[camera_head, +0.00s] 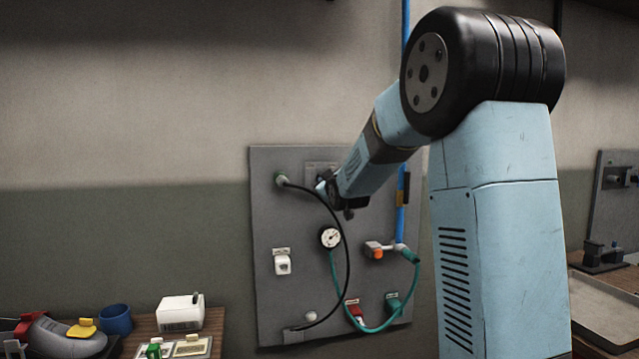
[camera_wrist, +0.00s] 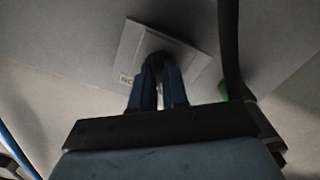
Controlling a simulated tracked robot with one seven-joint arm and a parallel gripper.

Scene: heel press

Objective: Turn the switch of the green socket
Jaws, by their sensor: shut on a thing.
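A grey panel (camera_head: 265,215) hangs on the wall. A square switch plate (camera_head: 315,167) is at its upper middle; in the wrist view the plate (camera_wrist: 138,45) is pale with a small, partly hidden label. My gripper (camera_head: 327,188) is at this plate. In the wrist view my gripper (camera_wrist: 158,78) has its two blue fingers closed around a dark switch knob (camera_wrist: 156,62). The knob's turn angle is hard to tell. A green socket (camera_head: 281,180) with a black cable is left of the plate; a green edge (camera_wrist: 223,91) shows in the wrist view.
The black cable (camera_head: 339,230) arcs close to my gripper and down the panel. A gauge (camera_head: 330,237), a white switch (camera_head: 282,264), an orange-ended valve (camera_head: 376,252), a teal hose (camera_head: 416,275), a red connector (camera_head: 354,311) and another green connector (camera_head: 393,301) sit lower.

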